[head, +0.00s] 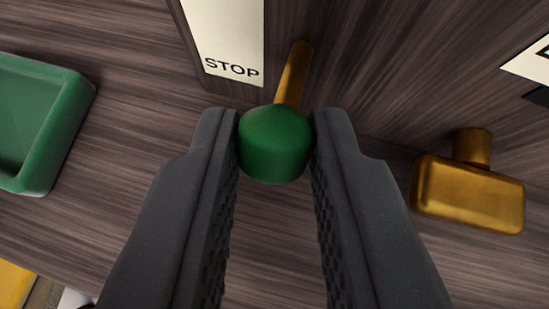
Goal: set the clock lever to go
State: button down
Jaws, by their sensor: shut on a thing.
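The clock lever is a brass rod (293,76) with a round green knob (275,146) on its near end. It comes out of a dark wood-grained face. A cream label reading STOP (232,70) is beside the rod, up and to the left. No GO marking shows in this view. My gripper (276,150) is shut on the green knob, with one dark finger on each side of it.
A brass block-shaped handle (468,193) sticks out to the right of my gripper. A green tray (70,130) lies at the left. Part of another cream label (530,62) shows at the upper right. A yellow thing (14,284) is at the lower left corner.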

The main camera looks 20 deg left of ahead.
jog(key=shift+w+r+g+p, duration=0.1)
jog(key=shift+r+g+p, duration=0.2)
jog(key=shift+p, duration=0.2)
jog(key=c, duration=1.3)
grip_release()
jog(key=shift+f, duration=0.1)
jog(key=b+v, duration=0.1)
jog(key=v, duration=1.2)
jog(key=shift+s+r+b, duration=0.2)
jog(key=shift+r+b, duration=0.05)
jog(key=shift+b, duration=0.05)
jog(key=shift+d, duration=0.1)
jog(key=shift+c, duration=0.2)
